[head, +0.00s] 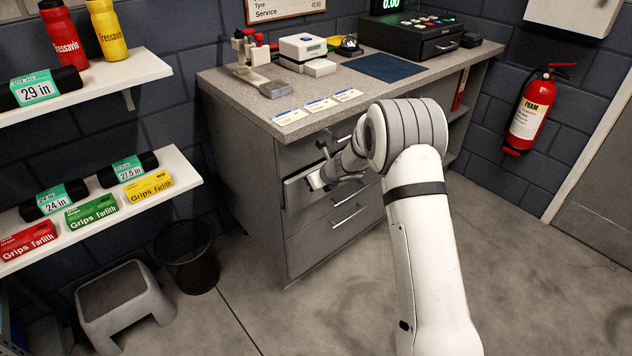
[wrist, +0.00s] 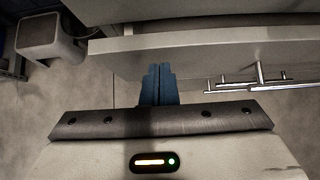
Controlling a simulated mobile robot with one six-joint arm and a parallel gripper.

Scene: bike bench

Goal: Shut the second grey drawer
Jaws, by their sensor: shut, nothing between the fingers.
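The grey drawers are in the bench cabinet. In the head view the second grey drawer (head: 297,193) stands out a little from the cabinet, its top edge showing. My gripper (head: 316,181) is at the front of this drawer, towards its left side, partly hidden by my own wrist. In the wrist view the blue fingers (wrist: 157,70) are together and empty, with their tips close to a long grey drawer front (wrist: 215,58). I cannot tell whether they touch it. The second drawer's handle is mostly hidden by my arm in the head view.
Lower drawers (head: 325,240) with bar handles look flush below. The handles (wrist: 255,80) stick out right of my fingers in the wrist view. Above is the worktop (head: 255,98) with cards on its edge. A waste bin (head: 188,258) and step stool (head: 122,305) stand left.

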